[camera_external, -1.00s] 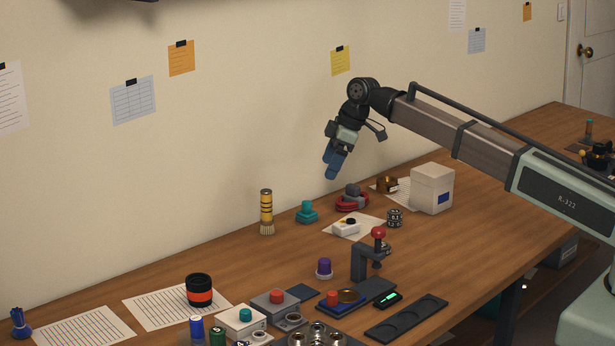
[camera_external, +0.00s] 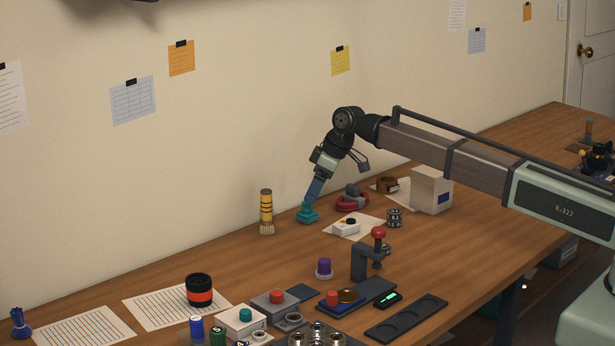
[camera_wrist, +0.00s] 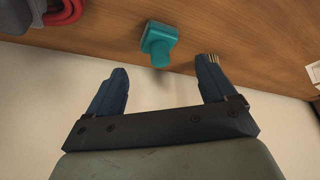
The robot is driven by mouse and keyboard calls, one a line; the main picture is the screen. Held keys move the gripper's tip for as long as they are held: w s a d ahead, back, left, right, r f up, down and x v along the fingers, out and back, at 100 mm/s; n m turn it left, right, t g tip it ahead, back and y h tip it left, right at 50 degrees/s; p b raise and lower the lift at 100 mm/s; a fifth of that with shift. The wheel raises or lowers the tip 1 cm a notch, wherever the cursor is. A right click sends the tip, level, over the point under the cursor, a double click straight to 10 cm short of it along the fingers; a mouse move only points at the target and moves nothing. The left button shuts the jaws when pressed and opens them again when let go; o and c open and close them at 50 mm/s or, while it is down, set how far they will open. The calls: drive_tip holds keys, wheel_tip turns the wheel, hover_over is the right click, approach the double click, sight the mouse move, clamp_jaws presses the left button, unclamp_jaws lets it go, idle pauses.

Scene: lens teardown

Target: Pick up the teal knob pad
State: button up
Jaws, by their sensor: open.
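The teal knob pad (camera_external: 307,215) stands on the wooden bench near its wall-side edge, with a wide base and a narrower knob on top. In the wrist view the teal knob pad (camera_wrist: 159,43) lies beyond the fingertips, roughly midway between them sideways. My gripper (camera_external: 310,201) has blue fingers and is tilted, its tips just above or beside the pad in the external view. In the wrist view my gripper (camera_wrist: 163,72) is open with nothing between its fingers. Whether a finger touches the pad cannot be told.
A yellow-banded brush (camera_external: 266,211) stands left of the pad. A red coiled item with a grey part (camera_external: 352,198) lies close on the right. A white block on paper (camera_external: 347,227) sits in front. Bare bench lies in front of the brush.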

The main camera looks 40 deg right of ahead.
sight(307, 211)
drive_tip(key=shift+x, duration=2.75)
drive_tip(key=shift+a+r, duration=0.1)
drive_tip(key=shift+a, duration=0.05)
drive_tip(key=c, duration=1.1)
